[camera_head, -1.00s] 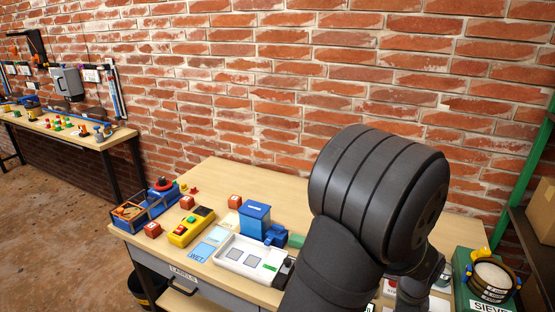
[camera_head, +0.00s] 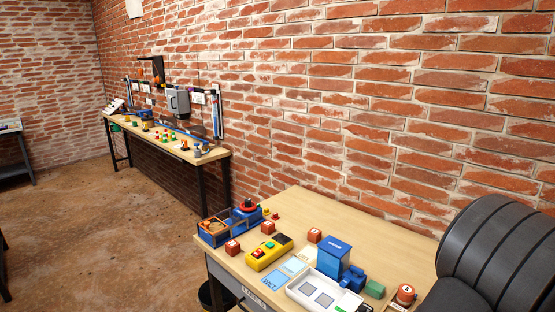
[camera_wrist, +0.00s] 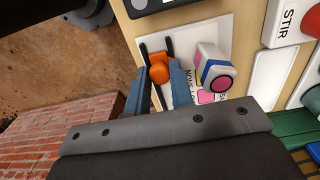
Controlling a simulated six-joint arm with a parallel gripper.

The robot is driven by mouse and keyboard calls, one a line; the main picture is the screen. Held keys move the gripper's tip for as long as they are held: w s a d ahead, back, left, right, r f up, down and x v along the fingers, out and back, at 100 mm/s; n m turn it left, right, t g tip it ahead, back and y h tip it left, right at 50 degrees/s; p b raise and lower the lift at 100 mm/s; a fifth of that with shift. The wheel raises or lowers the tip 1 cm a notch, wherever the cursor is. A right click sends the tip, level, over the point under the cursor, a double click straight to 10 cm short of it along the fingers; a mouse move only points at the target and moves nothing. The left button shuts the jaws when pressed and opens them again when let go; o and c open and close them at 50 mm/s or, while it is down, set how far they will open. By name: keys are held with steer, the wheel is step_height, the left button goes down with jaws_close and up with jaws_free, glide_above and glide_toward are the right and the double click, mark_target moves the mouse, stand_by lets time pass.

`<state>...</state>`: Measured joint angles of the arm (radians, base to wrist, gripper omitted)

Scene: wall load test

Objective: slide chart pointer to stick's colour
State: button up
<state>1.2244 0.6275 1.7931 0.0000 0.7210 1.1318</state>
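In the wrist view, the white chart (camera_wrist: 198,34) carries printed text, partly hidden, and a pink patch near its lower end. An orange pointer knob (camera_wrist: 159,70) stands on the chart beside dark lines that look like its track. My gripper (camera_wrist: 160,80) has one blue-grey finger on each side of the knob, with no clear gap, so it looks shut on it. Right beside it a stick (camera_wrist: 214,75) with a pink round end and blue and white bands stands tilted towards the camera. My fingers hide part of the chart. Neither chart nor gripper shows in the head view.
A wooden bench (camera_head: 293,205) holds a yellow button box (camera_head: 268,252), a blue box (camera_head: 333,257), a white tray (camera_head: 299,285) and several red cubes. A red STIR button (camera_wrist: 298,22) is near the gripper at right. A brick wall stands behind.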

steer(key=shift+d, duration=0.1)
stand_by(0.3)
steer(key=shift+s+d, duration=2.75)
steer(key=o, duration=0.9)
step_height(320, 180, up, 7)
stand_by(0.4)
